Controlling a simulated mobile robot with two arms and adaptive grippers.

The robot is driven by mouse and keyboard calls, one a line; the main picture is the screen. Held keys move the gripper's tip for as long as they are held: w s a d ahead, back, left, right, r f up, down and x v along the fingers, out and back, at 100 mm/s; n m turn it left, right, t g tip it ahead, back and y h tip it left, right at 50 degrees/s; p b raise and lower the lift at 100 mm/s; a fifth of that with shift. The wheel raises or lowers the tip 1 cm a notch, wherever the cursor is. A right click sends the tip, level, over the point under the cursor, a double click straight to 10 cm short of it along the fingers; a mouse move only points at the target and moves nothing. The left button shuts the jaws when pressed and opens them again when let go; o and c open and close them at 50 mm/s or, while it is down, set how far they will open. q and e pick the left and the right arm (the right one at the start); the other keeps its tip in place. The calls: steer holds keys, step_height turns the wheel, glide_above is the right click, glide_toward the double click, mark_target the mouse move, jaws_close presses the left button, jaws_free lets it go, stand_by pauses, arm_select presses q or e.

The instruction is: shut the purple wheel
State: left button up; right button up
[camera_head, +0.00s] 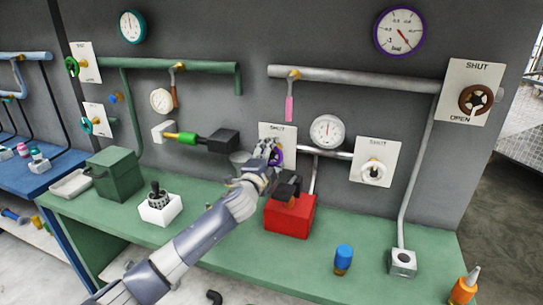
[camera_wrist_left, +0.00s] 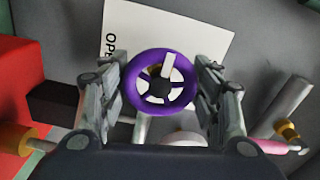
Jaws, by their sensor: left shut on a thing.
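My left gripper, also in the wrist view (camera_wrist_left: 161,88), is shut on the wheel with a finger on each side of the rim. In the wrist view the pointer tilts slightly right of straight up. My right gripper is not in view.
A red box (camera_head: 289,219) stands on the green bench (camera_head: 225,240) just below my left gripper. A pink-handled lever (camera_head: 289,108) hangs above. A blue-capped bottle (camera_head: 343,259) stands on the bench.

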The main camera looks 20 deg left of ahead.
arm_select(q)
steer(key=m+p, duration=0.2)
steer(key=m, duration=0.1)
steer(key=shift+r+m, duration=0.15)
steer(key=shift+m, duration=0.15)
steer(key=m+p, duration=0.3)
steer(key=m, duration=0.2)
steer(key=m+p, duration=0.2)
steer(key=m, duration=0.3)
steer(key=shift+m+p, duration=0.3)
steer(key=shift+m, duration=0.1)
steer(key=shift+m+p, duration=0.8)
steer(key=shift+m, duration=0.9)
steer(key=o, duration=1.1)
steer(key=shift+s, duration=0.1)
